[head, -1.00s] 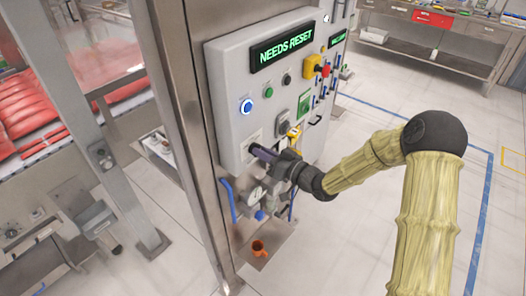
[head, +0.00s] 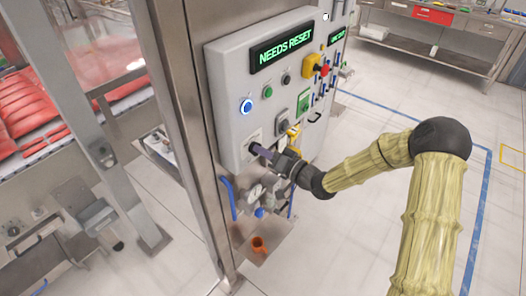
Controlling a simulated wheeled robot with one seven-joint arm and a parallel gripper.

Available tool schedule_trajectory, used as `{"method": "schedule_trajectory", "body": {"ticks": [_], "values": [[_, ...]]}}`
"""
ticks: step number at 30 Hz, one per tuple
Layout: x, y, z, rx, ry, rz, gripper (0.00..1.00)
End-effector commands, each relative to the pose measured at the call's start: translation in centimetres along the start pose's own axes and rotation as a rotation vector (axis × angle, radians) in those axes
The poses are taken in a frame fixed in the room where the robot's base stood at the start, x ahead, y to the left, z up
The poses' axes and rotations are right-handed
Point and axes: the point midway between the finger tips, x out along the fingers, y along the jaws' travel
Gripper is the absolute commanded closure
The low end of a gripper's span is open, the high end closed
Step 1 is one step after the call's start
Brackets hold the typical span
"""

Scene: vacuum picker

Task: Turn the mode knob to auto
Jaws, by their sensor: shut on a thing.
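The grey control panel (head: 228,85) stands on a steel post, with a green lit display (head: 284,47) reading "NEEDS RESET". My gripper (head: 257,149) is at the lower left of the panel face, at a small dark knob (head: 252,148) on a pale plate. The gripper is shut on this knob, and its fingers hide most of it. I cannot read the markings around the knob or tell which way it points. A lit blue button (head: 246,106), a green button (head: 267,91) and a dark button (head: 286,79) sit above.
A yellow block with a red button (head: 323,71) sits to the right. Blue-handled pipes and valves (head: 262,193) hang below the panel, with an orange cup (head: 258,244) lower down. A steel post (head: 180,110) stands close on the left. The floor at right is clear.

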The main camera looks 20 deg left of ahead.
Motion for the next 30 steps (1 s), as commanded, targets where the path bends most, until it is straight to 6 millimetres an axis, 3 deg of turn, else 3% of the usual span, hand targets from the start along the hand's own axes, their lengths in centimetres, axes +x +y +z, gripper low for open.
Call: {"method": "schedule_trajectory", "body": {"ticks": [3,4,6,7,20,30], "values": [[0.0,0.1,-0.2,0.002,0.004,0.002,1.0],[0.0,0.1,-0.2,0.001,0.004,0.002,0.8],[0.0,0.1,-0.1,0.001,0.004,0.002,0.66],[0.0,0.1,-0.1,0.001,0.004,0.002,0.64],[-0.9,0.1,0.0,-0.001,0.002,0.002,0.64],[-7.0,0.3,0.0,-0.002,0.004,0.005,0.64]]}}
